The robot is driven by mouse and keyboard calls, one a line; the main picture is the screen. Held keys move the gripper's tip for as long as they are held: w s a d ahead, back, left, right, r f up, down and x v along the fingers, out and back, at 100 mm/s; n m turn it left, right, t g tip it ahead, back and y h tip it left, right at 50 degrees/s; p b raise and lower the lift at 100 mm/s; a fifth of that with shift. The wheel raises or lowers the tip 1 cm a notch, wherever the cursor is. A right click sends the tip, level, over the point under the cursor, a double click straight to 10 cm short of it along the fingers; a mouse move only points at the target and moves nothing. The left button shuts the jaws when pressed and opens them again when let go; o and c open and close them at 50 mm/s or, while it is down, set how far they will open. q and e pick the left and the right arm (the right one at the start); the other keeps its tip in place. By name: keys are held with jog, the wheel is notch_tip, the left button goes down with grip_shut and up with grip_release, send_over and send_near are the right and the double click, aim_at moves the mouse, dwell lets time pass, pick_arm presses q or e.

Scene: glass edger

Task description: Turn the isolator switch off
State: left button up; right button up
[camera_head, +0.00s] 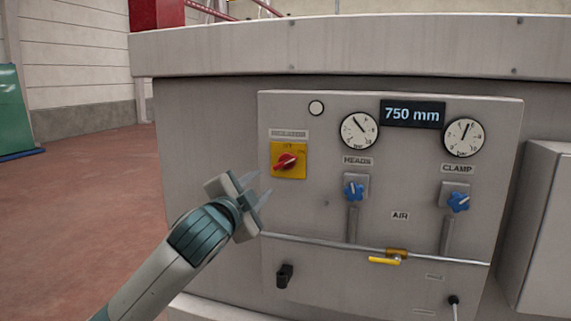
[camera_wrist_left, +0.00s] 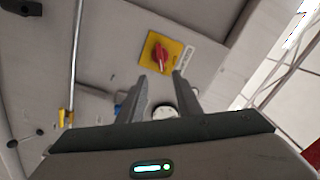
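The isolator switch is a red knob (camera_head: 286,161) on a yellow square plate (camera_head: 289,174), at the left of the grey control panel, under a small label. The knob's handle looks tilted, and I cannot read its position for certain. My left gripper (camera_head: 262,188) is just left of and below the switch in the head view, apart from it. Its two fingers are spread and empty. In the left wrist view the red knob (camera_wrist_left: 159,53) and yellow plate (camera_wrist_left: 174,45) lie beyond the open fingertips (camera_wrist_left: 161,74). My right gripper is not in view.
The panel (camera_head: 400,216) also carries two gauges (camera_head: 360,131), a 750 mm display (camera_head: 412,114), two blue knobs (camera_head: 355,190) and a yellow valve lever (camera_head: 384,261) on a pipe. A grey box (camera_head: 545,230) juts out at right. Open floor (camera_head: 80,220) lies left.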

pick_arm(q)
jog(key=shift+d+r, duration=0.1)
dwell(0.3)
jog(key=p, duration=0.5)
send_near(284, 164)
jog(key=x, duration=0.7)
jog(key=shift+w, duration=0.2)
jog(key=shift+p+x, duration=0.45)
jog(key=shift+x, duration=0.4)
grip_shut()
